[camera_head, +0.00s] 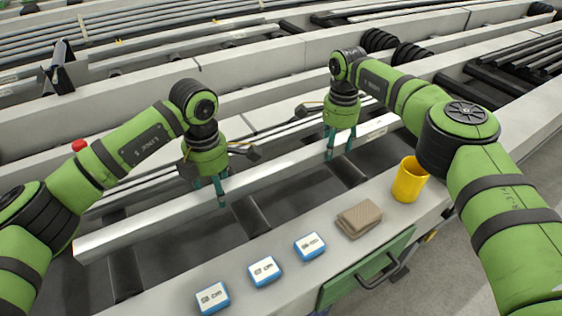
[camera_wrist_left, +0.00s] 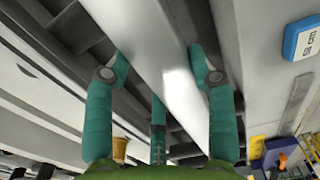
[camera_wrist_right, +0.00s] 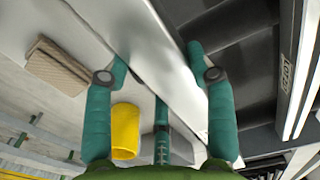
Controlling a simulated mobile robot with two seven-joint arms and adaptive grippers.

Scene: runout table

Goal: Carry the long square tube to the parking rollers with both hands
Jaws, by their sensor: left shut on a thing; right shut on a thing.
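The long square tube (camera_head: 140,226) is a pale metal bar running from lower left to upper right in the head view. My left gripper (camera_head: 220,190) is shut on it left of the middle, and my right gripper (camera_head: 341,148) is shut on it nearer the right end. In the left wrist view the tube (camera_wrist_left: 150,45) passes between the fingers, as the tube (camera_wrist_right: 158,55) does in the right wrist view. Black rollers (camera_head: 250,215) lie below the tube. I cannot tell whether it touches them, or which rollers are the parking ones.
On the pale front ledge (camera_head: 170,297) sit three blue-and-white blocks (camera_head: 264,270), a brown folded cloth (camera_head: 358,218) and a yellow cup (camera_head: 408,180). A green drawer front (camera_head: 368,270) is below. A red button (camera_head: 79,145) and other bars stand behind.

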